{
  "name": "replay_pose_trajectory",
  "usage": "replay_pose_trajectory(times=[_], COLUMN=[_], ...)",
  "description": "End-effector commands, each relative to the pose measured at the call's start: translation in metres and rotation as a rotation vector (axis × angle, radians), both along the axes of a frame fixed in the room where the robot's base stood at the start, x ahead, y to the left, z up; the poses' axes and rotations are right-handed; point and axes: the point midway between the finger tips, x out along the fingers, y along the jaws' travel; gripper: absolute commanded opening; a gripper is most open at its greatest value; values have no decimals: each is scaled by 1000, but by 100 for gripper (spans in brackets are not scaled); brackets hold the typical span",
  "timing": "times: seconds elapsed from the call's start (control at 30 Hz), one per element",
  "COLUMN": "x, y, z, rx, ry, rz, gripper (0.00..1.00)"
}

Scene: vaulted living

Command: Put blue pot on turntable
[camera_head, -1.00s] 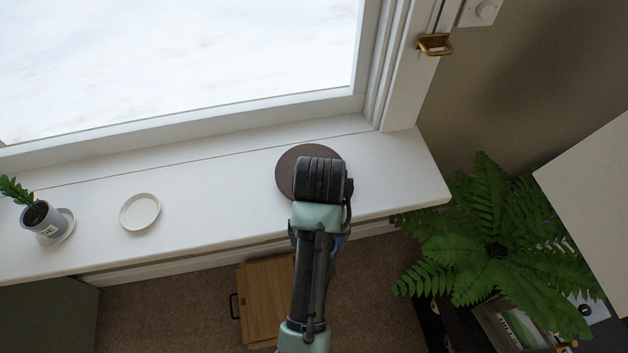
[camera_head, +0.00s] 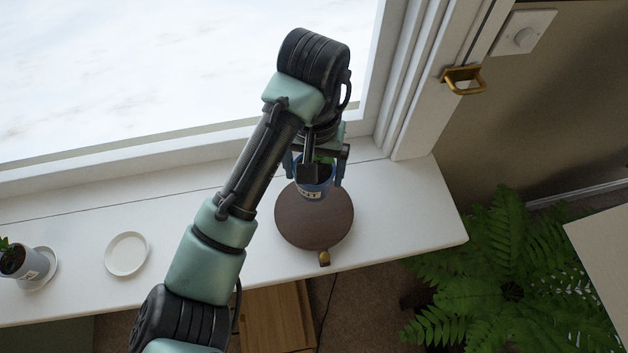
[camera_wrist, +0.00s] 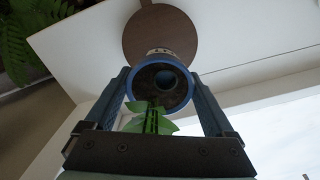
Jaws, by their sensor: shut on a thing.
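The blue pot (camera_head: 313,189) holds dark soil and a green plant. My gripper (camera_head: 318,172) is shut on it, with one finger on each side. In the wrist view the blue pot (camera_wrist: 161,65) sits between the fingers of my gripper (camera_wrist: 163,88), its rim facing the camera. The turntable (camera_head: 314,222) is a round dark brown disc on the white sill, with a small brass-coloured piece at its front edge. The pot overlaps the turntable's far part in the head view. Whether its base touches the disc cannot be told.
A white saucer (camera_head: 127,254) lies empty on the sill (camera_head: 400,215). Another potted plant (camera_head: 22,262) stands on a saucer at the far left. The window is behind my arm. A large fern (camera_head: 505,285) grows to the right, below the sill.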

Motion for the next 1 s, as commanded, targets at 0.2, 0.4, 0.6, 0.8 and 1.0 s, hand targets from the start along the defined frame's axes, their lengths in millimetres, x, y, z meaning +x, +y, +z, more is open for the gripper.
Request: replay_pose_trajectory(times=[0.2,0.4,0.6,0.8,1.0], x=[0,0,0,0,1], y=[-1,0,0,0,0], z=[-31,-56,-80,-98,-98], rx=[-4,0,0,0,-1], ry=[2,0,2,-1,-3], rz=[-1,-1,0,-1,-2], gripper=[7,7,7,7,7])
